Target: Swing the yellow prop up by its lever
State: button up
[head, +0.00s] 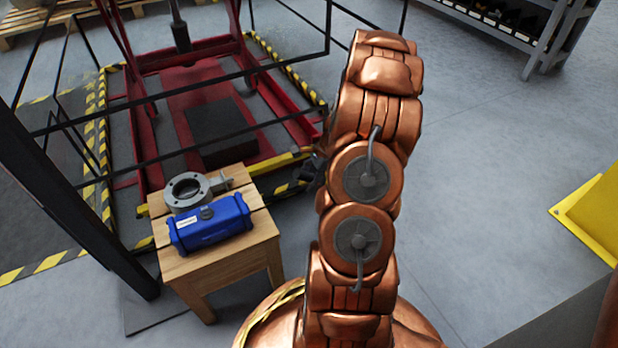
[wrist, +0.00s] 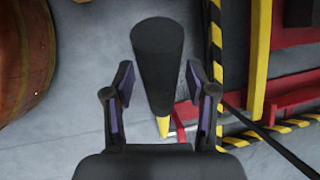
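The yellow prop (head: 272,164) lies low and nearly level along the front of the red press frame in the head view. A yellow bar (wrist: 260,60) also shows at the right in the wrist view. The lever's thick black round grip (wrist: 157,60) stands in the middle of the wrist view, with a short yellow piece at its lower end. My gripper (wrist: 159,75) is open, one finger on each side of the grip, with a visible gap on both sides. In the head view my gripper (head: 313,172) is small, dark and mostly hidden behind my copper arm.
The red frame (head: 285,113) is bordered by yellow-black striped edging and thin black rails. A wooden stool (head: 255,240) left of my arm bears a blue actuator (head: 210,223) and a grey valve body (head: 187,192). The floor to the right is clear up to a yellow stand (head: 595,215).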

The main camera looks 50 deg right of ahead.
grip_shut()
dwell(0.3)
jog(key=shift+r, duration=0.15)
